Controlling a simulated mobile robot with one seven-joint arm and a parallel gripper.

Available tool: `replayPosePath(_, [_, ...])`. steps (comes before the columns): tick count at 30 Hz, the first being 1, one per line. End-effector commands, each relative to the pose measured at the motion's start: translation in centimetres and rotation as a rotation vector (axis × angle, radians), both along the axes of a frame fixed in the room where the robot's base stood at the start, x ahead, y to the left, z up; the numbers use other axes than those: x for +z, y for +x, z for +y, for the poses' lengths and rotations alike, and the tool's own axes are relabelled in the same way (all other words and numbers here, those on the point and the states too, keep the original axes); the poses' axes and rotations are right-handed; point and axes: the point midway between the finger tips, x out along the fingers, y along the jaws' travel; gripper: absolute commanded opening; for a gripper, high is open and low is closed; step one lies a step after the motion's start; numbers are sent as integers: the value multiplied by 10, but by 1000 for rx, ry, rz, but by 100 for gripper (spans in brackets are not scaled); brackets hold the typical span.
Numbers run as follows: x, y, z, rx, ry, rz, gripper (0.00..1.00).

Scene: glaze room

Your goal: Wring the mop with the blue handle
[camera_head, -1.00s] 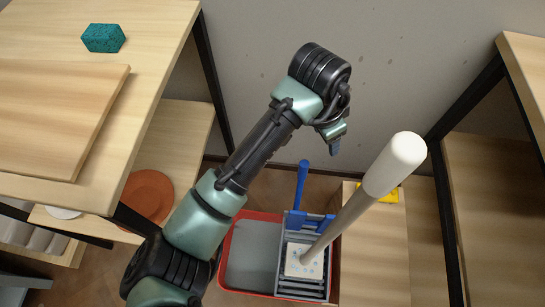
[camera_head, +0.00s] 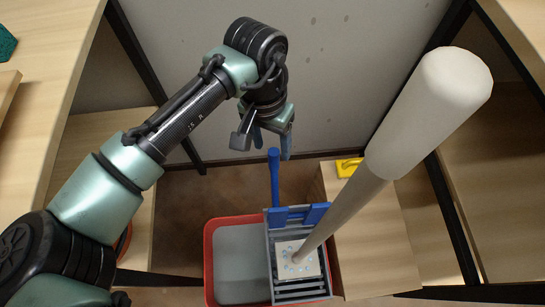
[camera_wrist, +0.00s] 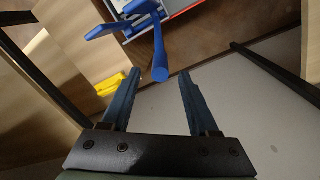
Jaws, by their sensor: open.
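A mop (camera_head: 350,210) with a thick white grip stands tilted, its pale, blue-dotted head (camera_head: 297,259) resting in a grey slatted wringer (camera_head: 300,294). The wringer sits at the right side of a red bucket (camera_head: 209,262). A blue lever handle (camera_head: 274,178) rises upright from the wringer's blue bar. My gripper (camera_head: 268,148) is open and empty, pointing down just above the handle's top. In the wrist view the handle's round end (camera_wrist: 160,73) shows between the tips of my open gripper (camera_wrist: 160,78), apart from both fingers.
A yellow object (camera_head: 348,167) lies on a low wooden surface (camera_head: 372,250) right of the bucket. A wooden table (camera_head: 50,90) stands at the left and shelving (camera_head: 500,180) at the right. A grey wall (camera_head: 350,60) closes off the back.

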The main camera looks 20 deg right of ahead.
Motion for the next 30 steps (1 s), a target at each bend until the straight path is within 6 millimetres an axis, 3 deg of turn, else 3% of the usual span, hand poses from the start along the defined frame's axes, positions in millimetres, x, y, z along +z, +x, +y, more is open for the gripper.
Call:
replayPosePath(3, [-26, -1, -1, 1, 1, 0, 61])
replayPosePath(9, [-48, -3, -2, 1, 1, -1, 61])
replayPosePath(21, [-53, -3, -3, 0, -1, -2, 59])
replayPosePath(30, [-53, -3, -3, 0, -1, -2, 5])
